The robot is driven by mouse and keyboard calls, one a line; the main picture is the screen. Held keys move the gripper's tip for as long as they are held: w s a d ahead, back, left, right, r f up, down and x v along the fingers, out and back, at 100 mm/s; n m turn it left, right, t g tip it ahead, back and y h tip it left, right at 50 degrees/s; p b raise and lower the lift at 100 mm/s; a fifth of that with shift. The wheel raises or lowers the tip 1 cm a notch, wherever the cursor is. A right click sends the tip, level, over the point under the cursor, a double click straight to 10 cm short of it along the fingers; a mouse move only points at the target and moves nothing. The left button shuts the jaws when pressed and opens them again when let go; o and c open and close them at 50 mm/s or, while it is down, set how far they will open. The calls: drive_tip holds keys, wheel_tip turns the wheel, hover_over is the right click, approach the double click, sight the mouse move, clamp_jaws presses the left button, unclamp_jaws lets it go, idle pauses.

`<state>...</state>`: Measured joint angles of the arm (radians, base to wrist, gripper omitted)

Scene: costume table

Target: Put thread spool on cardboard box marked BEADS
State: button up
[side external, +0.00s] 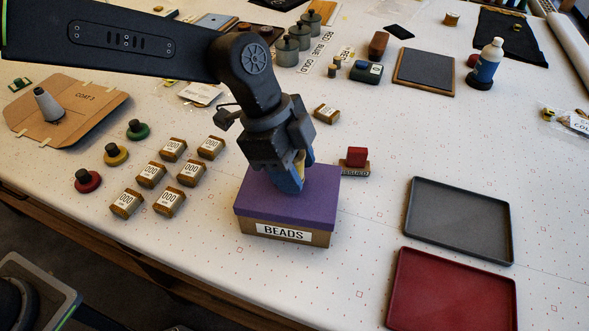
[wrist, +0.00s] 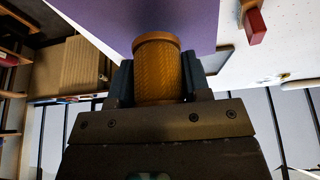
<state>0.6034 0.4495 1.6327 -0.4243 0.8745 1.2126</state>
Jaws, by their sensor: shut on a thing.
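My gripper (side external: 291,180) points down over the purple lid of the cardboard box marked BEADS (side external: 255,222). In the wrist view my gripper (wrist: 158,82) is shut on the thread spool (wrist: 158,70), a golden-brown spool with wooden rims, between its two dark fingers. In the side external view the spool (side external: 300,160) is mostly hidden behind the fingers. The purple lid (wrist: 195,22) lies just beyond the spool in the wrist view. I cannot tell whether the spool touches the lid.
A red block on a brown base (side external: 356,160) stands just right of the box. Several small labelled boxes (side external: 172,150) and three knobbed discs (side external: 116,155) lie to the left. A grey tray (side external: 460,218) and a red tray (side external: 452,295) lie at the right.

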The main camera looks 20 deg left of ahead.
drive_tip(key=shift+f, duration=0.75)
drive_tip(key=shift+f, duration=0.15)
drive_tip(key=o, duration=0.9)
drive_tip(key=v, duration=1.2)
drive_tip(key=shift+a, duration=0.15)
